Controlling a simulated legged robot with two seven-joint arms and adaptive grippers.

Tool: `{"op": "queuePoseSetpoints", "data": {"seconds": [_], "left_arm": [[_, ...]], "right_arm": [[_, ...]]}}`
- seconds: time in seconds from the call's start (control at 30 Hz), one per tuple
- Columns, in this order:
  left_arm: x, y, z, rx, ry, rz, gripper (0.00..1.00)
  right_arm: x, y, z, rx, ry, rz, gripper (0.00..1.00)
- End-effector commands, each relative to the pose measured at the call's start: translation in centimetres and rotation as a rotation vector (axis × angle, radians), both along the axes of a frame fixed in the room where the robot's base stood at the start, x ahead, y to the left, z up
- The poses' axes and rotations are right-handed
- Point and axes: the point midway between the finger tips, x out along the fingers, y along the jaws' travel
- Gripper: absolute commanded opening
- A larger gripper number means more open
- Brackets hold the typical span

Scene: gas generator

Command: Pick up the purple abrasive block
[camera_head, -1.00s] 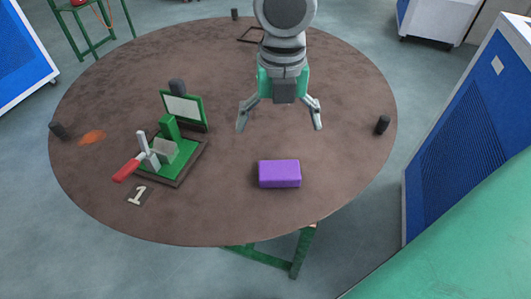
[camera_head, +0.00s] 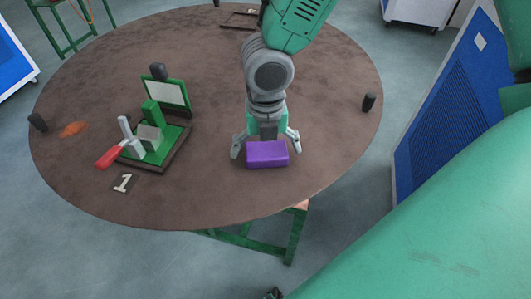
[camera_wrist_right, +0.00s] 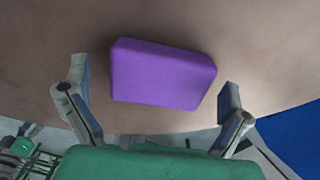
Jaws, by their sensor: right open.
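The purple abrasive block (camera_head: 267,154) lies on the round brown table (camera_head: 215,205) near its front edge. In the right wrist view the block (camera_wrist_right: 162,75) sits between and beyond the two fingertips, slightly tilted in the picture. My right gripper (camera_head: 266,150) is open, with its fingers on either side of the block. In the wrist view the open right gripper (camera_wrist_right: 155,88) shows a gap between each finger and the block. I cannot tell its exact height above the table. My left gripper is not in view.
A green fixture with a red-handled clamp (camera_head: 150,145) stands left on the table, by a tag marked 1 (camera_head: 123,183). An orange patch (camera_head: 73,129) and small black posts (camera_head: 369,102) lie near the rim. The table around the block is clear.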

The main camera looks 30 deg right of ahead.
Motion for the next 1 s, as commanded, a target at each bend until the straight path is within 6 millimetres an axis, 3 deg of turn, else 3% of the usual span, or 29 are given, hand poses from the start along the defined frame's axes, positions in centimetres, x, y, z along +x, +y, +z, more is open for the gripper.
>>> {"op": "queuePoseSetpoints", "data": {"seconds": [0.23, 0.27, 0.4, 0.77, 0.87, 1.0], "left_arm": [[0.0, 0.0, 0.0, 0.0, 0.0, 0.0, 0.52], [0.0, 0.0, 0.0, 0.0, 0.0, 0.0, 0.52], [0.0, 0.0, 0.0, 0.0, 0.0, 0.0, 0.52], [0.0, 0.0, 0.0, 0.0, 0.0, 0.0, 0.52], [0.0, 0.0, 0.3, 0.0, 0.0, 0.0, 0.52], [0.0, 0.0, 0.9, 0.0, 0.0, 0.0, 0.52]], "right_arm": [[-0.1, 0.0, -0.1, 0.001, -0.003, 0.0, 1.0], [-0.1, 0.0, -0.1, 0.001, -0.003, 0.0, 0.93], [0.0, 0.0, -0.1, 0.001, -0.002, 0.0, 0.48], [0.1, -0.1, 0.0, 0.0, -0.001, -0.002, 0.43], [0.1, -0.1, 1.0, 0.001, -0.003, -0.002, 0.43], [0.1, 0.0, 3.8, 0.002, -0.007, -0.003, 0.43]]}}
